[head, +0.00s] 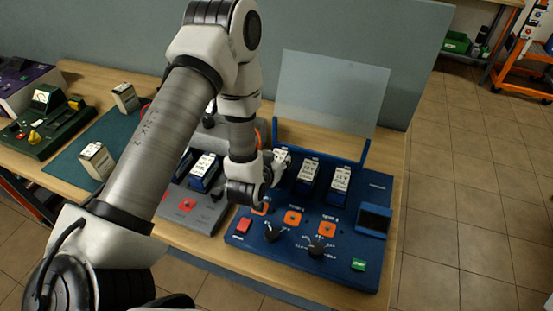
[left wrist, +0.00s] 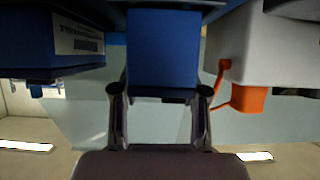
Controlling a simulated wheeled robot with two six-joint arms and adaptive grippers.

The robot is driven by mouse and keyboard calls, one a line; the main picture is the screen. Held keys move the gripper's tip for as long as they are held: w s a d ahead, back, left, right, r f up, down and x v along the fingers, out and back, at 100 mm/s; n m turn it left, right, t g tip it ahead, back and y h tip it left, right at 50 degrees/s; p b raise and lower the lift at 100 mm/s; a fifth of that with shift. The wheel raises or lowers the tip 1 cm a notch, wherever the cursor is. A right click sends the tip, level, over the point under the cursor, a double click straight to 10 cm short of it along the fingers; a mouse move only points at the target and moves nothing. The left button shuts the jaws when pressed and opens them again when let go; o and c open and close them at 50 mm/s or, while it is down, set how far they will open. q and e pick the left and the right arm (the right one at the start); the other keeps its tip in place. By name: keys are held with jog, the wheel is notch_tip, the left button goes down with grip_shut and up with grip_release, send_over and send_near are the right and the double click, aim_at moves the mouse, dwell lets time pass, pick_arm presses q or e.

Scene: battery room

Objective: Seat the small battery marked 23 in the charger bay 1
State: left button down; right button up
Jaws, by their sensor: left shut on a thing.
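My left gripper (head: 272,168) is over the left part of the blue panel unit (head: 300,246), partly hidden by its own wrist. In the left wrist view, the left gripper (left wrist: 159,92) is shut on a blue battery (left wrist: 163,45) held between its fingers. In the head view a pale battery top (head: 282,155) shows beside the gripper. No number 23 is readable, and whether the held battery touches a bay is hidden. Two batteries with white labels, a nearer-left one (head: 307,172) and a right one (head: 340,180), stand in the blue unit. My right gripper is not in view.
A clear upright panel (head: 330,95) stands behind the blue unit. A grey unit (head: 188,205) with a blue battery (head: 205,168) is to its left. Farther left are a green mat (head: 72,165), two pale batteries (head: 97,158) (head: 125,97) and a dark green device (head: 45,122).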

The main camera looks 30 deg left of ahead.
pick_arm(q)
jog(key=shift+f+b, duration=0.3)
jog(key=shift+f, duration=0.1)
jog(key=c, duration=1)
grip_release()
jog(key=shift+o, duration=0.7)
jog(key=shift+p+v, duration=1.05)
jog(key=shift+v, duration=2.8)
jog(key=shift+s+d+r+p, duration=0.2)
jog(key=shift+s+r+p, duration=0.3)
jog(key=shift+p, duration=0.25)
jog(key=p+v, duration=0.2)
jog(key=p, duration=0.1)
jog(key=shift+s+f, duration=0.1)
jog(key=shift+f, duration=0.1)
